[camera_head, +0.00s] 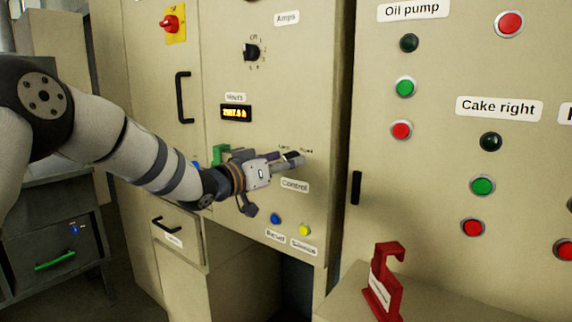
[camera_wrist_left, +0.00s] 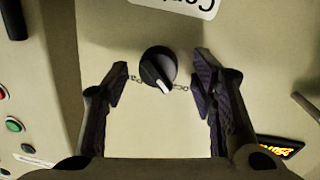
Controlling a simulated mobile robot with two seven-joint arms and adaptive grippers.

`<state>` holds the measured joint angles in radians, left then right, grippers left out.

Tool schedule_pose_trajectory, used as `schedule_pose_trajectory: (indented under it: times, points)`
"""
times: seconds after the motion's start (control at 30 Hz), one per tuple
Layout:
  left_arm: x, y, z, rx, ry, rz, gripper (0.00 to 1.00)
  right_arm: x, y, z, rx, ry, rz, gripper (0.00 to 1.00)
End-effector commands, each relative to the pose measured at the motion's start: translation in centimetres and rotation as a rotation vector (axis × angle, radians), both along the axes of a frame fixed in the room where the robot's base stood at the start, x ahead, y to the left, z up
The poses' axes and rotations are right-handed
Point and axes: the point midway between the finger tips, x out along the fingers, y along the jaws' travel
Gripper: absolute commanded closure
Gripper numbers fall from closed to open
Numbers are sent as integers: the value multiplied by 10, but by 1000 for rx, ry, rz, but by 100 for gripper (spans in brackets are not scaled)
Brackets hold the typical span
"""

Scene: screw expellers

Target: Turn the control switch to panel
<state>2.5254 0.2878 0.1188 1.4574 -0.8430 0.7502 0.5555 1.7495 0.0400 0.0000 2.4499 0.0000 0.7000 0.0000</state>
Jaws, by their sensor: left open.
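The control switch (camera_wrist_left: 158,68) is a round black knob with a white pointer, on the beige cabinet front. In the left wrist view its pointer aims down and slightly right, toward the right one of two small markings too small to read. My left gripper (camera_wrist_left: 162,72) is open, with one finger on each side of the knob and a gap on both sides. In the head view the left gripper (camera_head: 291,160) is at the panel just above the Control label (camera_head: 295,185) and mostly hides the knob. My right gripper is not in view.
Blue (camera_head: 275,219) and yellow (camera_head: 305,230) buttons sit below the switch. A black rotary selector (camera_head: 252,52) and a lit hours display (camera_head: 236,113) are above. A red bracket-like object (camera_head: 385,285) stands on the ledge at right. Oil pump buttons (camera_head: 405,87) are on the right cabinet.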

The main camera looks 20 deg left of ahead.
Motion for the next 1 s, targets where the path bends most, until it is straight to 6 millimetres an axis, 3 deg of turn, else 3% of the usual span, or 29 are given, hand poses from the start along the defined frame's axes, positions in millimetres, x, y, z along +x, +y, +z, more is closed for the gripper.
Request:
schedule_pose_trajectory:
  times: [0.27,0.5,1.0]
  points:
    - [2,-2,3,-1,-4,0,48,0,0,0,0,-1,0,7]
    - [2,-1,3,-1,-4,0,97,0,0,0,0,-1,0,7]
    - [1,-2,6,125,-51,0,96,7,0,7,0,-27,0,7]
